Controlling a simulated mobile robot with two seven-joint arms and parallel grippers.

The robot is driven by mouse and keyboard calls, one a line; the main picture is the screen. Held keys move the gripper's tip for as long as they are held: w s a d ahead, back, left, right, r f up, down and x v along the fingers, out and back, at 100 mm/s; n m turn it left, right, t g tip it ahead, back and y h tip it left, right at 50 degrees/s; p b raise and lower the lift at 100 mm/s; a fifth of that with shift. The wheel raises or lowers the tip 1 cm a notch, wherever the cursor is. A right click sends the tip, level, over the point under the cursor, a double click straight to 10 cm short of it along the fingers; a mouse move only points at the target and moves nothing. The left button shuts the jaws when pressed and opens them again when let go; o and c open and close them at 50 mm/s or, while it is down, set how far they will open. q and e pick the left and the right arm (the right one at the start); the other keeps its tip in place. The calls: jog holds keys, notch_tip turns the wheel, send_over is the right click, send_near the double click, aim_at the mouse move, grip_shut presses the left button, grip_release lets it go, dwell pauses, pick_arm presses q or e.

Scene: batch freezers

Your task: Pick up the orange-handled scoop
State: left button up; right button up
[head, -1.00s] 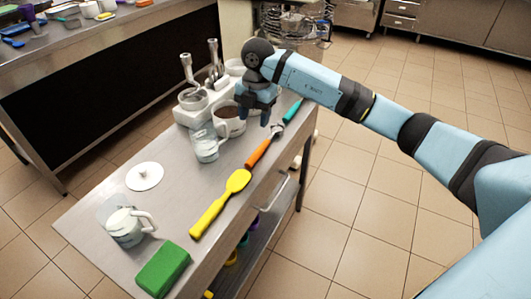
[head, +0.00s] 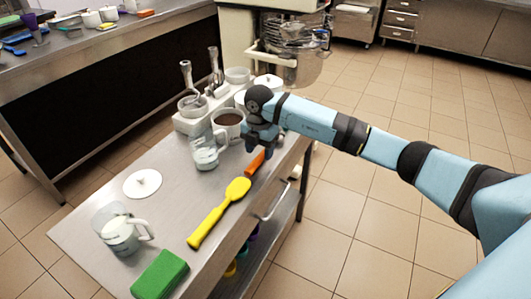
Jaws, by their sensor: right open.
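The orange-handled scoop shows only as a short piece of orange handle (head: 255,163) on the steel table near its right edge. The rest of it is hidden under my right gripper. My right gripper (head: 260,148) is open and points down just above the handle. I cannot tell whether it touches the scoop. My left gripper is not in view.
A yellow spatula (head: 219,213), green sponge (head: 160,274), white lid (head: 142,183) and clear jug (head: 124,236) lie nearer on the steel table (head: 180,215). A glass jug (head: 204,154) and a mug with brown contents (head: 229,119) stand left of the gripper.

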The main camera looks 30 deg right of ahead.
notch_tip(320, 180, down, 3)
jog(key=shift+r, duration=0.2)
grip_shut()
jog(key=shift+r, duration=0.1)
